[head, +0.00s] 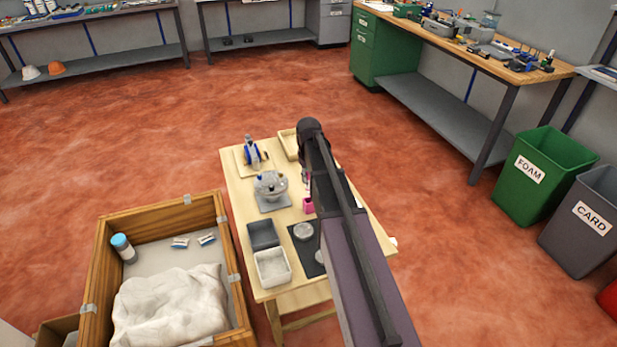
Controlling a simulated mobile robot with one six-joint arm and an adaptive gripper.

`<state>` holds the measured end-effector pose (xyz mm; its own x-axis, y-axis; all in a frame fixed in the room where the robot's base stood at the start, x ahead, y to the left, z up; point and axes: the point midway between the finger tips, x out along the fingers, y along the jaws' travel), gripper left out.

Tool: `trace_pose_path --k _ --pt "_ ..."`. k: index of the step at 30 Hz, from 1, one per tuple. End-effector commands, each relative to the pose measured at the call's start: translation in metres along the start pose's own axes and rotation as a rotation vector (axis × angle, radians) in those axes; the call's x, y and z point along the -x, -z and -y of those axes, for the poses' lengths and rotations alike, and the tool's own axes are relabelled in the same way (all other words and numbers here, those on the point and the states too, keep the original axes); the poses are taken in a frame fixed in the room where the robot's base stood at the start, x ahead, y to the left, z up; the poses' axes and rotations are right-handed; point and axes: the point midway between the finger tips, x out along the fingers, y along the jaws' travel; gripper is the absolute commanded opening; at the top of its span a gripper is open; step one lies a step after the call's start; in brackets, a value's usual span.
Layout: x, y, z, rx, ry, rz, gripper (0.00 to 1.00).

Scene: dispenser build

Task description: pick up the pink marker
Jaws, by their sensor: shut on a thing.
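My arm reaches over the small wooden table, and its dark links hide most of my gripper (307,184). Only a small part of the gripper shows at the left edge of the arm. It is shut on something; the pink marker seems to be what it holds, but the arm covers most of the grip. A small pink block-like thing (308,206) shows just below the gripper, over the table's middle. I cannot tell whether it is part of the marker or a separate holder, or whether it touches the table.
The table (234,190) also holds a grey round fixture (271,186), a blue device (252,152), a dark tray (263,234), a white bin (272,268) and a grey disc (303,231). A wooden crate (98,262) stands at left. Open red floor lies behind.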

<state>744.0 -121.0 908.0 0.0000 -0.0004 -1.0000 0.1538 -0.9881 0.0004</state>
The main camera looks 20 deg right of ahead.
Motion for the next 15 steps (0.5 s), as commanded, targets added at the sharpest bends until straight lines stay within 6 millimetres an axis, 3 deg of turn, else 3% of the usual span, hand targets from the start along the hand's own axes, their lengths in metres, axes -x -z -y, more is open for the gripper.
trace_pose_path --k 6,15 --pt "0.018 0.000 0.000 0.000 0.000 0.000 0.00" --pt "0.023 0.000 0.000 0.000 0.000 0.000 0.00"
